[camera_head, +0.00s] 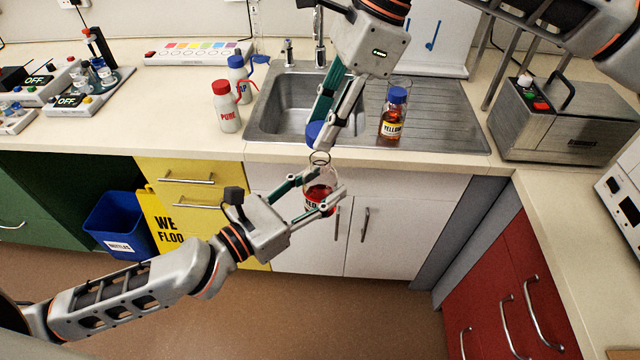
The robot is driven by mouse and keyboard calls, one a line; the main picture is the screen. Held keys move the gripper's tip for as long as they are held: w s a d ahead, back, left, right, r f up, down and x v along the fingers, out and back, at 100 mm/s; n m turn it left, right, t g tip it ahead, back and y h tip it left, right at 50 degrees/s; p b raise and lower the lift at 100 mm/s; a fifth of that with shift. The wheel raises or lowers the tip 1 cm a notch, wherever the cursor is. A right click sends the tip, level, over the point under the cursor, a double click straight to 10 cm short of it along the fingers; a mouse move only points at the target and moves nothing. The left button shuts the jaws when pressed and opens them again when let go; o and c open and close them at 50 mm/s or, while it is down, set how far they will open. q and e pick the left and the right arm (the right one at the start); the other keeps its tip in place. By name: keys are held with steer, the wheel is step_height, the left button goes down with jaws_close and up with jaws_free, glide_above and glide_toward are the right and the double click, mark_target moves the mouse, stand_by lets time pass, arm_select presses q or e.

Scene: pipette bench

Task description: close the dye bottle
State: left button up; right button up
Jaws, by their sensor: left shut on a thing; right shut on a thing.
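The dye bottle (316,194) is clear glass with red dye and a red label, held upright in front of the counter's edge. My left gripper (325,195) is shut on its body and partly hides it. The bottle's open neck (319,159) shows at the top. My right gripper (327,131) points down from above and is shut on a blue cap (313,132). The cap is just above the neck and slightly to its left; whether they touch is unclear.
A capped yellow dye bottle (393,115) stands on the drainer right of the sink (280,105). Red-capped (226,108) and blue-capped (240,76) wash bottles stand left of the sink. A grey metal box (560,120) stands on the right. Floor space below the held bottle is clear.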

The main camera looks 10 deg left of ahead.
mark_target(320, 184)
steer(key=shift+f, duration=1.15)
steer(key=shift+f, duration=0.85)
steer(key=shift+f, duration=0.6)
